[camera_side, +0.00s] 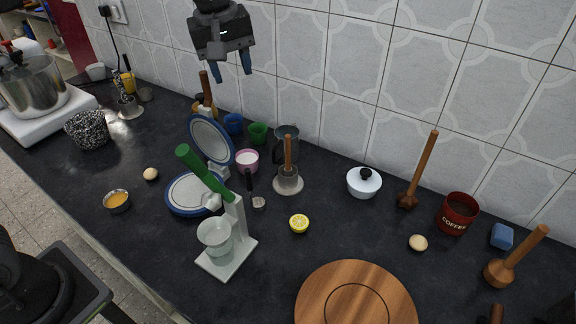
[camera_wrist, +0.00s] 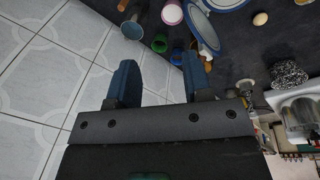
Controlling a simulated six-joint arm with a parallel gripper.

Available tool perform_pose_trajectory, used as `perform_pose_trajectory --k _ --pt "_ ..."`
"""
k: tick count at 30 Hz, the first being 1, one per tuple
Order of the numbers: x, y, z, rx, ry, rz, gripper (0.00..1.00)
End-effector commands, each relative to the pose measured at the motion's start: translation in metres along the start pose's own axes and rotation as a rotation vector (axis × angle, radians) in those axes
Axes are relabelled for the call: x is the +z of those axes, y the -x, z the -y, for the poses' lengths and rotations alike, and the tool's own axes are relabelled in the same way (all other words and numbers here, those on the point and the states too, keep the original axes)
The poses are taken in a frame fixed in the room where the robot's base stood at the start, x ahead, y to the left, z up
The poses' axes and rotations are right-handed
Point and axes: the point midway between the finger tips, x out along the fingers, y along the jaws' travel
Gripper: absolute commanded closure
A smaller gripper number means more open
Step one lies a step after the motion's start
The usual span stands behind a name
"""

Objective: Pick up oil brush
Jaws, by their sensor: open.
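I cannot tell for certain which item is the oil brush. A wooden handle (camera_side: 288,150) stands upright in a steel holder (camera_side: 288,182) at mid-counter. Another wooden handle (camera_side: 206,88) rises behind the blue-rimmed iron. A wooden-handled tool (camera_side: 420,168) stands near the wall at the right. My gripper (camera_side: 232,72) is open and empty, high above the back of the counter near the tiled wall. In the wrist view my gripper (camera_wrist: 162,78) shows its two blue fingers spread apart, with nothing between them.
A blue-rimmed open iron (camera_side: 190,194), green-handled press (camera_side: 205,178), blue cup (camera_side: 233,123), green cup (camera_side: 258,132) and pink cup (camera_side: 247,160) crowd the middle.

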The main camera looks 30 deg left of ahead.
Motion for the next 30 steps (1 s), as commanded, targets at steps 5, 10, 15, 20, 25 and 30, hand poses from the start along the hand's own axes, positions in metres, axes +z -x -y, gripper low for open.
perform_pose_trajectory --k 5,10,15,20,25,30 --pt "-0.012 -0.050 -0.053 -0.076 0.215 0.039 0.54" --pt "-0.014 -0.090 -0.082 -0.133 0.382 0.052 0.54" --pt "-0.013 -0.111 -0.094 -0.160 0.466 0.053 0.54" --pt "-0.012 -0.127 -0.093 -0.168 0.482 0.053 0.54" --pt "-0.009 -0.160 -0.088 -0.168 0.480 0.054 0.54" --pt "-0.007 -0.187 -0.085 -0.166 0.480 0.053 0.54"
